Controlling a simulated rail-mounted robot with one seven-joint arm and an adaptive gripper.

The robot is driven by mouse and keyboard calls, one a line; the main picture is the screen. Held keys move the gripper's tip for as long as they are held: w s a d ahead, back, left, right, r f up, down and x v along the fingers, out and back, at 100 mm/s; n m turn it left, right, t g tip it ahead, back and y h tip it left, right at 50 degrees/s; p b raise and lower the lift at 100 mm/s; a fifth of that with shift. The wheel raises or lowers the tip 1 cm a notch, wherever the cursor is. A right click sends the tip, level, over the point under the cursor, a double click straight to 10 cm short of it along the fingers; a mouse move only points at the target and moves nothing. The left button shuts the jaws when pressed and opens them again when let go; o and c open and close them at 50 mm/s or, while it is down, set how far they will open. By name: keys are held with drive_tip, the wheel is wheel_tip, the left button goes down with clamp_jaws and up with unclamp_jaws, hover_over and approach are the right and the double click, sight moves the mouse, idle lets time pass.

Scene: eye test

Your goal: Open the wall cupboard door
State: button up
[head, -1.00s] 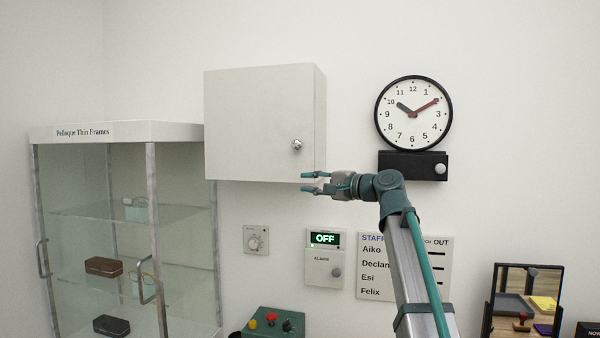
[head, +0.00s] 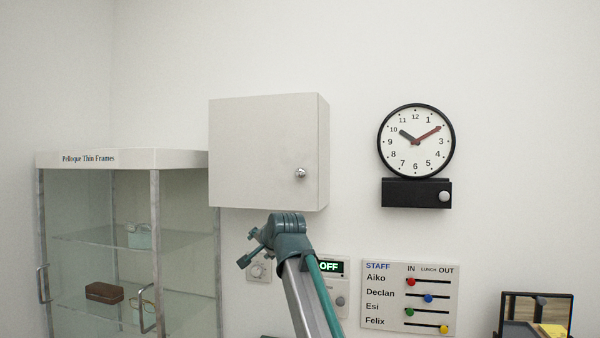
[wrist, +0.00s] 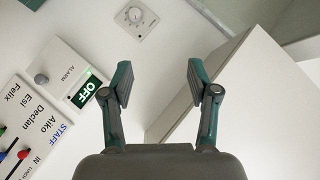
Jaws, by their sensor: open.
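The wall cupboard (head: 262,140) is a plain off-white box on the wall, and its door looks shut. A small silver knob (head: 300,173) sits near the door's lower right corner. My gripper (head: 247,248) is below the cupboard's lower edge, to the left of and below the knob, apart from it. In the wrist view my gripper (wrist: 159,82) has its two fingers spread with nothing between them. A pale box (wrist: 255,105), apparently the cupboard, fills the right of the wrist view beside and behind the right finger. The knob does not show there.
A glass display cabinet (head: 128,160) stands at the left. Below the cupboard are a wall dial (head: 258,271), partly behind my gripper, and an alarm panel (head: 340,298), partly behind my arm. A clock (head: 416,141) and staff board (head: 408,298) hang right. The wall above is clear.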

drive_tip(key=d+r+t+h, duration=0.3)
drive_tip(key=r+t+h, duration=0.1)
drive_tip(key=h, duration=0.2)
drive_tip(key=t+h+p, duration=0.1)
drive_tip(key=t+h, duration=0.4)
drive_tip(key=h, duration=0.2)
approach(300, 172)
drive_tip(key=shift+m, duration=0.4)
drive_tip(key=p+x, duration=0.4)
drive_tip(key=x, duration=0.5)
drive_tip(key=shift+w+r, duration=0.2)
drive_tip(key=shift+w+d, duration=0.2)
drive_tip(key=shift+w, duration=0.15)
drive_tip(key=shift+c, duration=0.2)
clamp_jaws()
